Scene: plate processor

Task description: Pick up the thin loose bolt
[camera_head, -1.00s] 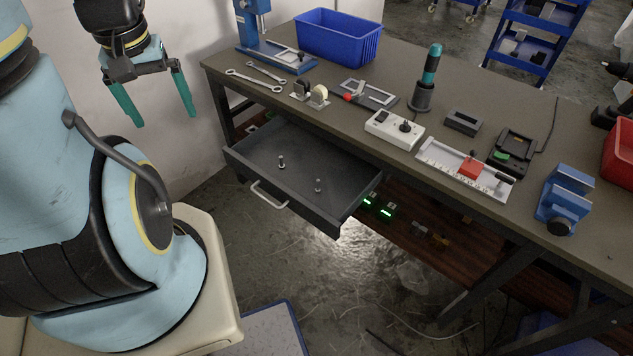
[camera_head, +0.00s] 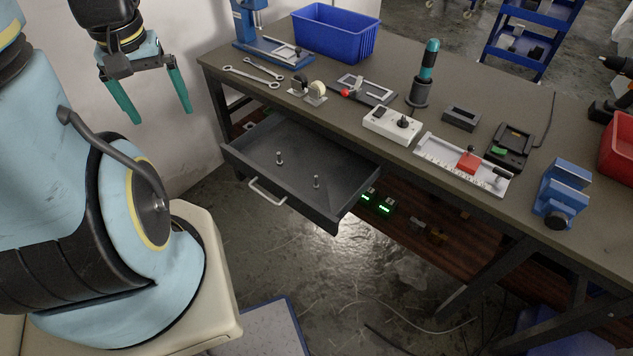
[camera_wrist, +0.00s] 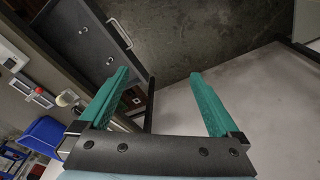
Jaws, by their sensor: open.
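Two small metal bolts stand upright, apart from each other, in the open drawer (camera_head: 235,160) under the workbench. One bolt (camera_head: 280,158) is farther left and back, the other bolt (camera_head: 316,182) is nearer the drawer's right side. The right one looks slightly thinner, but they are too small to be sure. In the wrist view the bolts show as small bright spots, one (camera_wrist: 83,30) and another (camera_wrist: 110,60). My gripper (camera_head: 156,108) is open and empty, in the air left of the drawer and apart from both bolts.
The drawer has a pale handle (camera_head: 268,192) at its front. The workbench (camera_head: 420,105) above carries wrenches (camera_head: 252,77), a blue bin (camera_head: 336,35), a white switch box (camera_head: 391,125) and a blue vise (camera_head: 562,194). Bare floor lies before the drawer.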

